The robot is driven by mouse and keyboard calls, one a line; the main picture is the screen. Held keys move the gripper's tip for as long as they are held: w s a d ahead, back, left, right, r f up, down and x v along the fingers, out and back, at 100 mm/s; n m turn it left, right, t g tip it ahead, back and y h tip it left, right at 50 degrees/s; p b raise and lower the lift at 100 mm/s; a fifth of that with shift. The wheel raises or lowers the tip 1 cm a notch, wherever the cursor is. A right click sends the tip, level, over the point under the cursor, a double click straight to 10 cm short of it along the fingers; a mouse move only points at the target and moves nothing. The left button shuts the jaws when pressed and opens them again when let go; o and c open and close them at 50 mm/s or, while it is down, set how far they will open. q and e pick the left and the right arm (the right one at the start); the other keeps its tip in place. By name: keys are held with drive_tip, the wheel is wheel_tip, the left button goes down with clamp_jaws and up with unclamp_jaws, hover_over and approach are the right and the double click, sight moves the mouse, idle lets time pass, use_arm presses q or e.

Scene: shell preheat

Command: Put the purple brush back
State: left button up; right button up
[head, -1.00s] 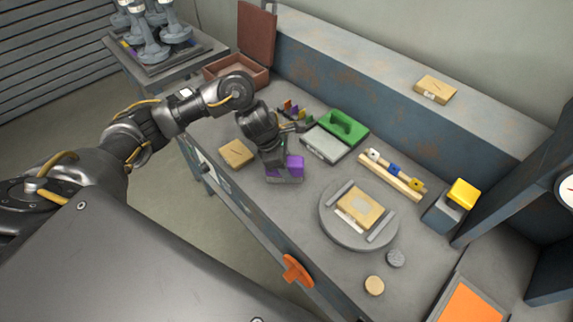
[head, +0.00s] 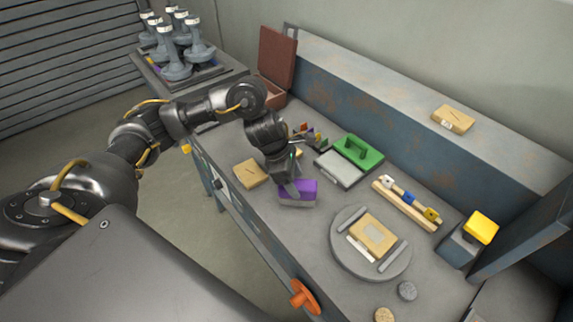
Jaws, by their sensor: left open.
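The purple brush (head: 298,190) is a purple block with a paler grey lower part. It is near the front edge of the workbench in the head view. My left gripper (head: 287,180) points down at the brush's left end and partly covers it. Its jaws are open, and I cannot tell whether they touch the brush. My right gripper is not in view.
A tan block (head: 250,173) lies left of the brush. A round turntable (head: 345,262) stands to the right. An orange handle (head: 303,298) juts from the bench front.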

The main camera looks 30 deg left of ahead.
use_arm(q)
drive_tip(key=v, duration=0.8)
drive_tip(key=shift+d, duration=0.1)
